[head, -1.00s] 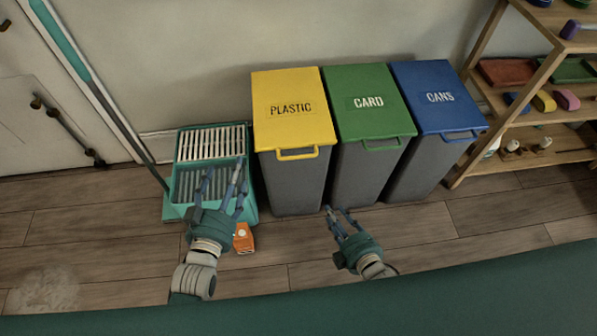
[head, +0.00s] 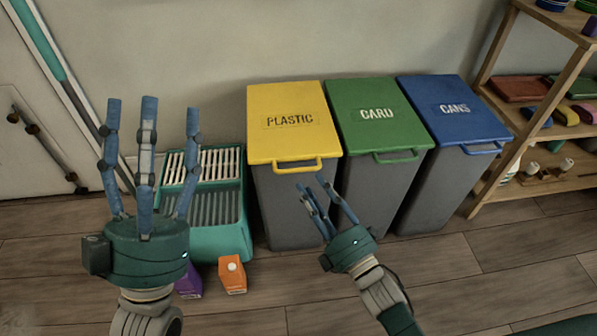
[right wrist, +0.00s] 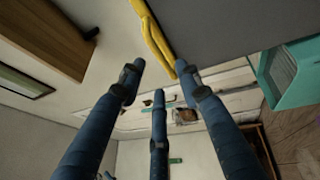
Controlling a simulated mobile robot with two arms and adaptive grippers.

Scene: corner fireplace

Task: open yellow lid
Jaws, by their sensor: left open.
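The yellow lid (head: 290,120), marked PLASTIC, lies closed on the leftmost grey bin (head: 285,205). Its yellow front handle (head: 297,166) also shows in the right wrist view (right wrist: 158,45), just beyond my fingertips. My right gripper (head: 312,182) is just below and in front of that handle, its fingers pointing up towards it. In the right wrist view its fingers (right wrist: 160,74) are spread with nothing between them; I cannot tell whether they touch the handle. My left gripper (head: 152,104) is raised at the left, open and empty, fingers upward.
A green CARD bin (head: 375,113) and a blue CANS bin (head: 453,108) stand to the right, then a wooden shelf (head: 485,165). A teal crate (head: 222,240) stands left of the yellow bin. An orange carton (head: 232,275) and a purple carton (head: 189,284) are on the floor.

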